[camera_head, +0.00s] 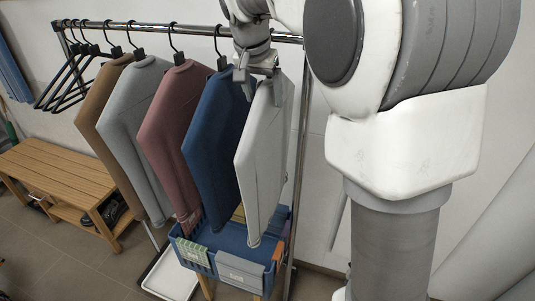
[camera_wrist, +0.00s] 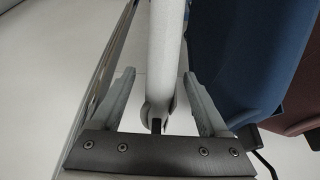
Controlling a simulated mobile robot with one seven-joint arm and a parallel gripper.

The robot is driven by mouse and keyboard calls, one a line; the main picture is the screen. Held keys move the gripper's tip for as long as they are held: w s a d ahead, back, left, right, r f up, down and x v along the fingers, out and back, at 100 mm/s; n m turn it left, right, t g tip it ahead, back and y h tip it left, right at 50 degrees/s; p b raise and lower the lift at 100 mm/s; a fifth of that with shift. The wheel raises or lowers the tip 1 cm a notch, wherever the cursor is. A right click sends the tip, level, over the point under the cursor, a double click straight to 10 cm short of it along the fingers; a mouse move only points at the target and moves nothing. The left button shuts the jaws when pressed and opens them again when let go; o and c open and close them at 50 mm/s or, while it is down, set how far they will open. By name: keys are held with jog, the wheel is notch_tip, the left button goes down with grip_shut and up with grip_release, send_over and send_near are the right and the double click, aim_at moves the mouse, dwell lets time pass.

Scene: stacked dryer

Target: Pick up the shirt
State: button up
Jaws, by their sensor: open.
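Several folded shirts hang in a row on a chrome rail. A white shirt (camera_head: 259,165) hangs at the right end, with a blue shirt (camera_head: 213,135) just left of it. My gripper (camera_head: 260,82) is at the top of the white shirt, below the rail. In the wrist view my gripper (camera_wrist: 162,95) is open, with one finger on each side of the white shirt's (camera_wrist: 166,45) narrow upper edge. Gaps show between the fingers and the cloth. A dark hanger part shows at the shirt's near end. The blue shirt (camera_wrist: 245,50) is right of the right finger.
The chrome rail (camera_head: 185,29) also carries red, grey and brown shirts and empty black hangers (camera_head: 68,75) at left. A blue basket (camera_head: 228,240) stands under the shirts. A wooden bench (camera_head: 60,172) is at left. The right post stands close to the white shirt.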

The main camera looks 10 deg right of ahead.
jog(key=shift+x, duration=1.4)
jog(key=shift+r, duration=0.1)
grip_shut()
jog(key=shift+r, duration=0.1)
